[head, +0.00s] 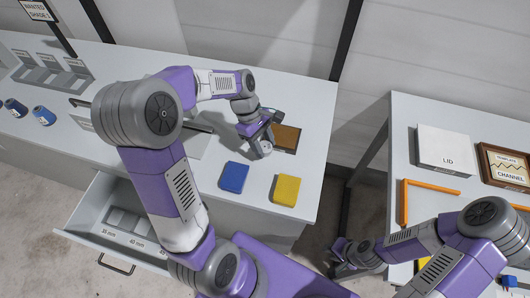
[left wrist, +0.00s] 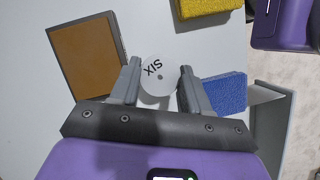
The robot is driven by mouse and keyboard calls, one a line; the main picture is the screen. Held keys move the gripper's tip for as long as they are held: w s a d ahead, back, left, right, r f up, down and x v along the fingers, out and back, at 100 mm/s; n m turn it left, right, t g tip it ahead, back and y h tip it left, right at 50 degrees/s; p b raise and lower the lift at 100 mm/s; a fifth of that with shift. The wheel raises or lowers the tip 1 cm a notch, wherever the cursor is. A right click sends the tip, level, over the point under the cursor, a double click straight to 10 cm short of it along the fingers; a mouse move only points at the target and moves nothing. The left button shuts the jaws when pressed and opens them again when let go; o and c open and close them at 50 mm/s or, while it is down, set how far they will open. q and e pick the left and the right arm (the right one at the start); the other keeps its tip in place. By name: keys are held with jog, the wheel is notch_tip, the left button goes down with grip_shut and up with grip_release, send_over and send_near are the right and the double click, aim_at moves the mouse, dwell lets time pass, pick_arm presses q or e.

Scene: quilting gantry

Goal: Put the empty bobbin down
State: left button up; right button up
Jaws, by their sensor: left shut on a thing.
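The empty bobbin (left wrist: 160,86) shows in the left wrist view as a white round piece with dark lettering that reads SIX and a small hole in its face. My left gripper (left wrist: 160,84) has one finger on each side of it and is shut on it. In the head view my left gripper (head: 262,143) is over the right end of the left table, just left of a brown-topped pad (head: 287,137). I cannot tell whether the bobbin touches the table. My right gripper (head: 345,258) is low beside the right table; its jaw opening is unclear.
A blue block (head: 233,177) and a yellow block (head: 287,190) lie in front of my left gripper. Two blue spools (head: 43,115) stand far left. A drawer (head: 115,222) is open below.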

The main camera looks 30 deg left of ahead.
pick_arm(q)
notch_tip(320, 180, down, 5)
jog(key=shift+w+b, duration=0.1)
jog(key=shift+b, duration=0.5)
jog(key=shift+f, duration=0.2)
jog(key=o, duration=0.7)
jog(key=shift+o, duration=0.2)
jog(key=shift+r, duration=0.15)
